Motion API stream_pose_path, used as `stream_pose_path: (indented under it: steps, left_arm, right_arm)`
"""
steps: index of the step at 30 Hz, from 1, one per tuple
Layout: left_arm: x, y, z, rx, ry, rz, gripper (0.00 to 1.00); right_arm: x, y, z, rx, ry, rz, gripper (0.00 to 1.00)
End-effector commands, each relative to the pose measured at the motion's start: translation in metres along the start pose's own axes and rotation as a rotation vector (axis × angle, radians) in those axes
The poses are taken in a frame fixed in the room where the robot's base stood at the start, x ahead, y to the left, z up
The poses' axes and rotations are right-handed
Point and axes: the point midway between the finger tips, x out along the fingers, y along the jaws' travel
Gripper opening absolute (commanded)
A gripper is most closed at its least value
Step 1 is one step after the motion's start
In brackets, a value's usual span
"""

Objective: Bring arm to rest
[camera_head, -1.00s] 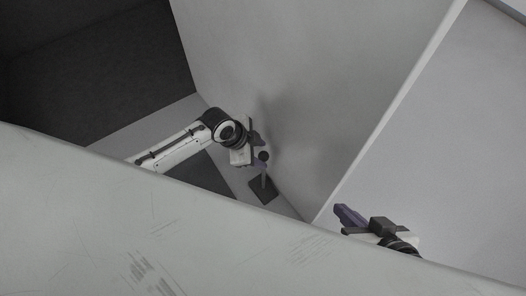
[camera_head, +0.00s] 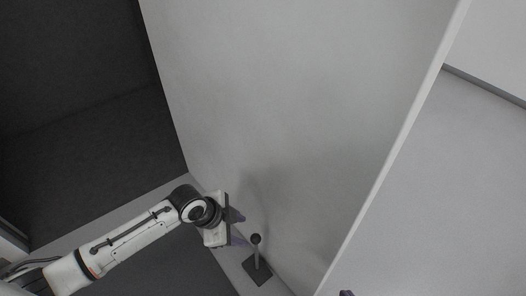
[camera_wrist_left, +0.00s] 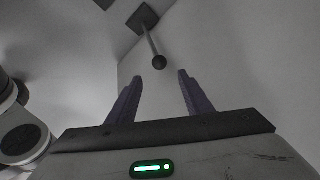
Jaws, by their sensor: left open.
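My left arm (camera_head: 140,236) reaches in from the left in the head view. Its left gripper (camera_head: 241,227) is open and empty, close to the pale upright panel. In the left wrist view the two purple fingers of the left gripper (camera_wrist_left: 160,78) stand apart with nothing between them. Only a small purple tip of my right gripper (camera_head: 346,293) shows at the bottom edge of the head view; the rest is cut off.
A small stand with a dark square base (camera_head: 257,268) and a ball-topped post (camera_head: 256,240) is just beyond the left fingers; its ball also shows in the wrist view (camera_wrist_left: 159,62). A large pale panel (camera_head: 290,110) rises beside it. A dark recess (camera_head: 80,120) lies at left.

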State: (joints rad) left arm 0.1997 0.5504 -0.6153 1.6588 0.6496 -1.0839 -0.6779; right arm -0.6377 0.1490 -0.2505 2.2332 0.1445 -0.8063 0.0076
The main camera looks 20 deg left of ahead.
Motion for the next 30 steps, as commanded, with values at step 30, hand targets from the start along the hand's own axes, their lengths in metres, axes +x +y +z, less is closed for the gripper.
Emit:
stream_pose_path:
  steps: [30]
  left_arm:
    - [-0.152,0.141,0.058,-1.006,-0.168,-0.213,0.46]
  right_arm:
    - [0.000,0.000,0.000,-0.001,0.000,0.000,0.00]
